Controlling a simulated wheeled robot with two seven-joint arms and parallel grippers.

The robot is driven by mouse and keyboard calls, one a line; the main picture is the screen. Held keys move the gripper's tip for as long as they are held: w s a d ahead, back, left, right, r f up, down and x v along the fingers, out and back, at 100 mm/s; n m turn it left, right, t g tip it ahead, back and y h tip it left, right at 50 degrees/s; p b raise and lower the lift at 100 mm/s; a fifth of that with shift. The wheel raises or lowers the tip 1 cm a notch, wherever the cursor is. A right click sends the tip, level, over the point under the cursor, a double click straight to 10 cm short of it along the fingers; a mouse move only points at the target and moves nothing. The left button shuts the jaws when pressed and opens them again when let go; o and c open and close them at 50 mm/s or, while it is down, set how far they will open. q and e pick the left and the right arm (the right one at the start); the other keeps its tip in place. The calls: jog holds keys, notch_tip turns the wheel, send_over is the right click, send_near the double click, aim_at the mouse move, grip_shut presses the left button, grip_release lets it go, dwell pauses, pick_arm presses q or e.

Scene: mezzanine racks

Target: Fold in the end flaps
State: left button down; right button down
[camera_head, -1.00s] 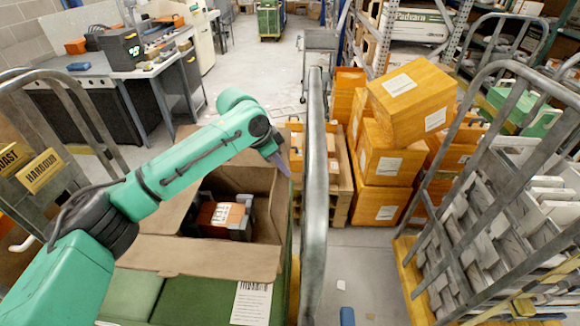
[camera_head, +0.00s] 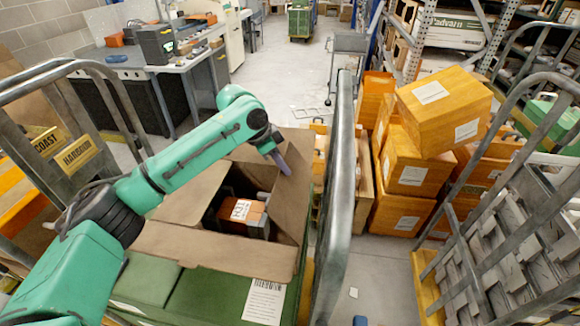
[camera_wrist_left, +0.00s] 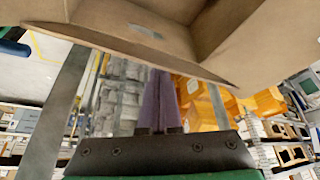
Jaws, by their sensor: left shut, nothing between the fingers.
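An open brown cardboard box (camera_head: 228,268) stands on green crates at the lower centre of the head view. Its near flap (camera_head: 215,247) spreads outward toward me, and its left flap (camera_head: 188,195) lies outward. Its right flap (camera_head: 294,190) stands up steeply. My left gripper (camera_head: 283,165) reaches over the box from the left, shut and empty. Its purple fingertips are at the right flap; whether they touch it I cannot tell. The left wrist view shows the fingers (camera_wrist_left: 160,100) together just under a cardboard edge (camera_wrist_left: 140,45). My right gripper is not in view.
Inside the box lies an orange item with a white label (camera_head: 241,209) in a dark holder. A grey cart post (camera_head: 340,200) rises close right of the box. Orange boxes (camera_head: 410,160) are stacked beyond it. A second cart (camera_head: 500,230) stands at right.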

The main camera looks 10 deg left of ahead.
pick_arm(q)
jog(key=shift+a, duration=0.8)
jog(key=shift+r, duration=0.15)
notch_tip(320, 180, up, 7)
